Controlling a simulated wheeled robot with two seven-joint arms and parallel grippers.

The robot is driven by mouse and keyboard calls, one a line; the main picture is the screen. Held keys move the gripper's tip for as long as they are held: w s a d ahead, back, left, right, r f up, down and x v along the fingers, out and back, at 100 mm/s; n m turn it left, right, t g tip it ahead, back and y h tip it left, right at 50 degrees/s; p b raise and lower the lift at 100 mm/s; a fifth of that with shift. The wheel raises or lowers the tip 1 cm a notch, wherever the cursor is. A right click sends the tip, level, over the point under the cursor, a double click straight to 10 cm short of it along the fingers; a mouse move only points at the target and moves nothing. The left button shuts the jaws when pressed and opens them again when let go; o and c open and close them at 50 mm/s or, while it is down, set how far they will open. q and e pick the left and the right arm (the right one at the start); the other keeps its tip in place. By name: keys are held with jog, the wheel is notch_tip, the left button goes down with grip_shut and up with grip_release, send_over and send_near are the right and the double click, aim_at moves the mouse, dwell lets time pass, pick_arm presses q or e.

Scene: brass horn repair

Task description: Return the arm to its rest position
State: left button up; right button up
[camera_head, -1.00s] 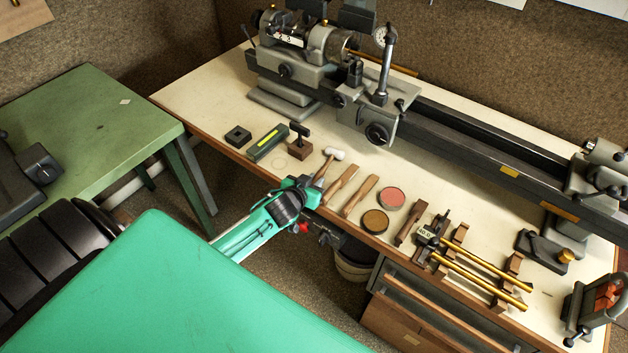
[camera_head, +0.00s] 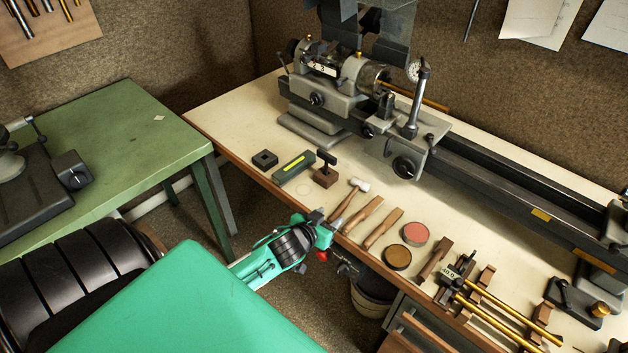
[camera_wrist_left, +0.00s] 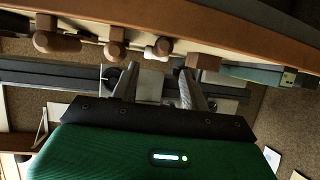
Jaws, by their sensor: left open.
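My left arm, in teal, reaches in from the lower left in the head view. Its left gripper (camera_head: 330,232) is at the front edge of the cream-topped bench (camera_head: 222,118), near the handle end of the white-headed mallet (camera_head: 361,185). In the left wrist view the two fingers of the left gripper (camera_wrist_left: 158,88) stand apart with nothing between them. The bench's wooden edge (camera_wrist_left: 225,32) runs across the top there, with several rounded handle ends. My right gripper is not in view.
A lathe (camera_head: 405,115) stands along the back of the bench. Wooden-handled tools, a red tin (camera_head: 415,233), a brown tin (camera_head: 397,257) and brass tubes (camera_head: 500,322) lie along the front. A green table (camera_head: 110,150) stands at the left. Below the bench edge is a bucket (camera_head: 371,300).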

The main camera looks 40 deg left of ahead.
pick_arm(q)
jog(key=a+b+v, duration=0.1)
jog(key=v, duration=0.7)
jog(key=s+f+g, duration=0.2)
jog(key=s+f, duration=0.2)
jog(key=f, duration=0.8)
jog(key=s+f+m+g, duration=0.15)
jog(key=s+f, duration=0.25)
jog(key=f, duration=0.8)
jog(key=s+f+g, duration=0.3)
jog(key=s+f, duration=0.1)
jog(key=f, duration=0.8)
jog(key=s+d+f+m+g, duration=0.1)
jog(key=s+d+f, duration=0.3)
jog(key=s+f, duration=0.5)
jog(key=s+d+f+g+h, duration=0.1)
jog(key=s+d+f+g, duration=0.3)
jog(key=s+f, duration=0.5)
jog(key=s, duration=0.8)
jog(key=shift+m+g, duration=0.35)
